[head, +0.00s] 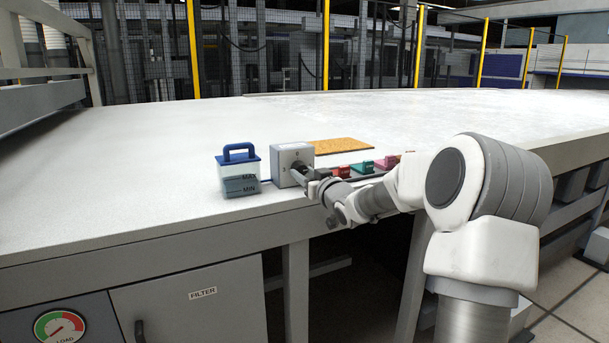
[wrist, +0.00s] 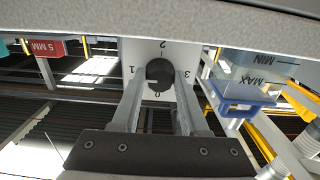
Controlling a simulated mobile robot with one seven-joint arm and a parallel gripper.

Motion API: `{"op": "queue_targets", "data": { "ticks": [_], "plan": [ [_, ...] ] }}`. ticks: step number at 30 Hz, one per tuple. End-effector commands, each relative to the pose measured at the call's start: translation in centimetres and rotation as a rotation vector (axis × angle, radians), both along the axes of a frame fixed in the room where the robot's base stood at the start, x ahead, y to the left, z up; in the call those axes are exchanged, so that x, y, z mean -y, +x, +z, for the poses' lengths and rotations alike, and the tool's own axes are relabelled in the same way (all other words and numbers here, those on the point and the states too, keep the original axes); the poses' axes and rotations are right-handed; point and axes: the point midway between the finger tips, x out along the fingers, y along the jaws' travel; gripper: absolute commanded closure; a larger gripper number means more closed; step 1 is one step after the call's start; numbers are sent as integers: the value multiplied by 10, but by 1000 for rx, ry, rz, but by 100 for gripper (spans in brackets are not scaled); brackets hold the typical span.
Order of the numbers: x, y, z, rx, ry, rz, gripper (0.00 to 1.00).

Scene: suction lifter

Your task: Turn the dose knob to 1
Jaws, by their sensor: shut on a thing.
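The dose knob (wrist: 160,71) is a dark round knob on the pale face of a small grey box (head: 284,157). In the wrist view, which is upside down, the dial face (wrist: 137,52) has 1 at the left, 2 at the top, 3 at the right and 0 at the bottom. A short white mark on the knob points left, close to the 1. My gripper (wrist: 162,78) has one finger on each side of the knob and is shut on it. In the head view my gripper (head: 308,175) is at the box front and hides most of the knob.
A clear tank (head: 240,185) with a blue handle and MAX and MIN marks stands just left of the box. Red (head: 341,171) and teal (head: 362,167) blocks sit to the right. An orange board (head: 342,146) lies behind. The bench (head: 130,170) is otherwise mostly clear.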

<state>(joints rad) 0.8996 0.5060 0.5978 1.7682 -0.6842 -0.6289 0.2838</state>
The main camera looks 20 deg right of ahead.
Motion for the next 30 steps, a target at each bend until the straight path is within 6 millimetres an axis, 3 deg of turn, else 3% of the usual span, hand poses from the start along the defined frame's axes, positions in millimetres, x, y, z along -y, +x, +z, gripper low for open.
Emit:
{"op": "queue_targets", "data": {
  "ticks": [1, 6, 19, 30],
  "plan": [
    [0, 0, 0, 1, 0, 0, 54],
    [0, 0, 0, 0, 1, 0, 26],
    [1, -9, 1, -1, 0, -1, 26],
    [3, -76, 3, -2, -2, -2, 26]
  ]
}}
